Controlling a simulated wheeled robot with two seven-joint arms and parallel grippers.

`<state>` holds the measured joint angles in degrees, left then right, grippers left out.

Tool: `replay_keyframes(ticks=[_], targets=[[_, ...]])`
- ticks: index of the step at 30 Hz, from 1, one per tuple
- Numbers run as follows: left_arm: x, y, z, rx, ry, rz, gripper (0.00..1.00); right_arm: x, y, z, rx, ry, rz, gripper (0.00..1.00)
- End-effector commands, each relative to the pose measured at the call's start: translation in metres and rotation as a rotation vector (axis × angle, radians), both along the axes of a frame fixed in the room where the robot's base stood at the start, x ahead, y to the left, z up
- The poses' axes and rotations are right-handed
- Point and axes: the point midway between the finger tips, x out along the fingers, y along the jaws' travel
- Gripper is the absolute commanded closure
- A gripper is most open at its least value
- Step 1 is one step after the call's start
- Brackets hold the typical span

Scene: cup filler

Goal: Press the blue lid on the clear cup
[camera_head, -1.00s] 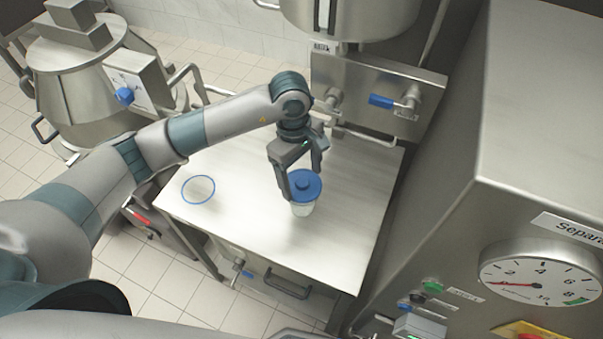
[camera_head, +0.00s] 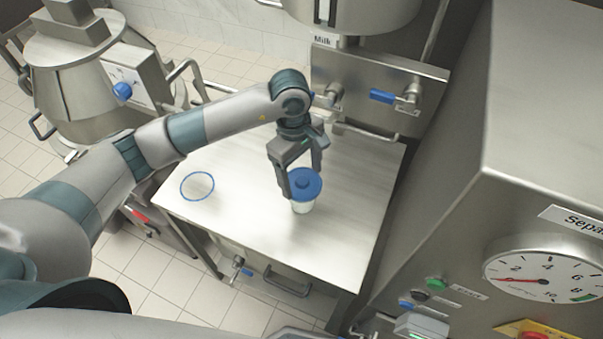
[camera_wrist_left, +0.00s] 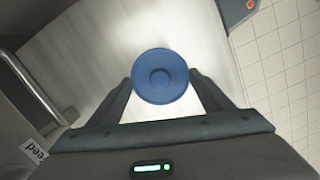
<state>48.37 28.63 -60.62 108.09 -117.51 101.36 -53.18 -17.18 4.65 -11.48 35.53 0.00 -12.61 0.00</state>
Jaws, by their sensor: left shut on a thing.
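The clear cup (camera_head: 303,207) stands upright on the steel table, with white contents showing through its wall. The blue lid (camera_head: 305,184) sits flat over the cup's mouth; I cannot tell whether it is fully seated. My left gripper (camera_head: 304,183) comes down from above and is shut on the blue lid, one finger on each side. In the left wrist view the lid (camera_wrist_left: 160,76) lies between the fingertips and hides the cup beneath it. My right gripper is not in view.
A blue ring marking (camera_head: 198,186) lies on the left of the steel table (camera_head: 240,215). Behind are a tank labelled Milk and a tap with a blue handle (camera_head: 382,97). A tall steel machine with a gauge (camera_head: 543,268) stands at the right. The table's front is clear.

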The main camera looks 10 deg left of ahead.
Motion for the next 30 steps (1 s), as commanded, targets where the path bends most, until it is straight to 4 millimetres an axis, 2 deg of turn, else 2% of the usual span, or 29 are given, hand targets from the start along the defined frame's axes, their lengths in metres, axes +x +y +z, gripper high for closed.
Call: replay_keyframes(ticks=[30], targets=[[0.0001,0.0,-0.0068,0.0,0.0,0.0,0.47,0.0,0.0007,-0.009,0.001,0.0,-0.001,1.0]])
